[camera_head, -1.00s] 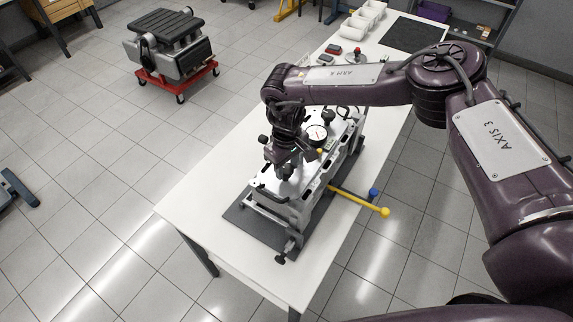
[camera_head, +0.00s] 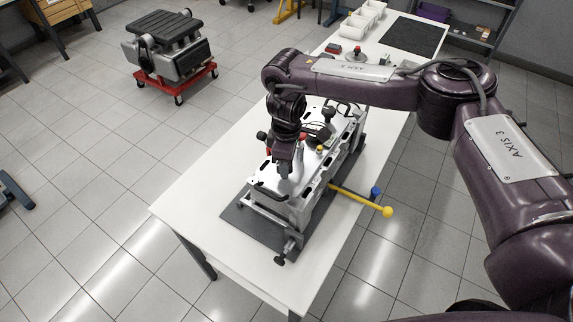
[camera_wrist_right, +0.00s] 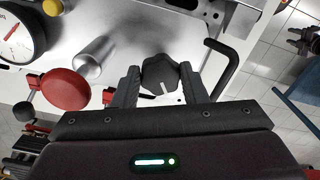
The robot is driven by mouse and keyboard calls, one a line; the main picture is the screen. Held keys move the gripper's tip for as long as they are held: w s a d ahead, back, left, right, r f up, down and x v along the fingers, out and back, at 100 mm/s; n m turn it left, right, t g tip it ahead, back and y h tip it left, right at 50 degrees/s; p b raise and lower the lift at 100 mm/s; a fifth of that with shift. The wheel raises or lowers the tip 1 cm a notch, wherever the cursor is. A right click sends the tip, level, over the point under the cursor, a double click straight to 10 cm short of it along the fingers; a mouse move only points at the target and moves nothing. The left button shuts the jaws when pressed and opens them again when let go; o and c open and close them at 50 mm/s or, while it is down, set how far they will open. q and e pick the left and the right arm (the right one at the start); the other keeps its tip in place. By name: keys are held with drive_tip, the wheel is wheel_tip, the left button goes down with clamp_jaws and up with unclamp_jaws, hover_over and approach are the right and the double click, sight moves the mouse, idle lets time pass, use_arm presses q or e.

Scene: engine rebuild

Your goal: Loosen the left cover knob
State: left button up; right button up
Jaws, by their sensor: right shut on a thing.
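My right gripper (camera_head: 284,172) points down over the near part of the engine fixture's white top plate (camera_head: 268,182) in the head view. In the right wrist view the gripper (camera_wrist_right: 160,85) has its two dark fingers on either side of a black lobed knob (camera_wrist_right: 160,73) with a pale mark on it, and is shut on it. The knob appears seated at the plate. In the head view the gripper hides the knob. My left gripper is not in view.
In the right wrist view a red round knob (camera_wrist_right: 66,89), a metal cylinder (camera_wrist_right: 95,56), a dial gauge (camera_wrist_right: 20,32) and a black bent handle (camera_wrist_right: 222,66) stand nearby. A yellow-ended lever (camera_head: 387,211) sticks out over the floor. The table's (camera_head: 190,205) left part is clear.

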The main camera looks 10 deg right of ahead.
drive_tip(key=n+b, duration=0.1)
drive_tip(key=n, duration=0.2)
drive_tip(key=shift+w+f+n+b, duration=0.15)
drive_tip(key=shift+n+b, duration=0.25)
drive_tip(key=n, duration=0.2)
drive_tip(key=shift+n+b, duration=0.4)
drive_tip(key=n, duration=0.3)
drive_tip(key=shift+n, duration=0.3)
drive_tip(key=n, duration=0.3)
drive_tip(key=shift+w+a+n, duration=0.1)
drive_tip(key=shift+w+n, duration=0.05)
drive_tip(key=shift+n, duration=0.15)
drive_tip(key=n, duration=0.4)
drive_tip(key=shift+n+b, duration=0.3)
drive_tip(key=shift+b, duration=0.05)
drive_tip(key=n, duration=0.3)
drive_tip(key=shift+a+n+b, duration=0.15)
drive_tip(key=shift+n+b, duration=0.15)
drive_tip(key=n, duration=0.3)
drive_tip(key=shift+n+b, duration=0.3)
drive_tip(key=shift+a+n+b, duration=0.1)
drive_tip(key=shift+n+b, duration=0.2)
drive_tip(key=shift+n, duration=1.5)
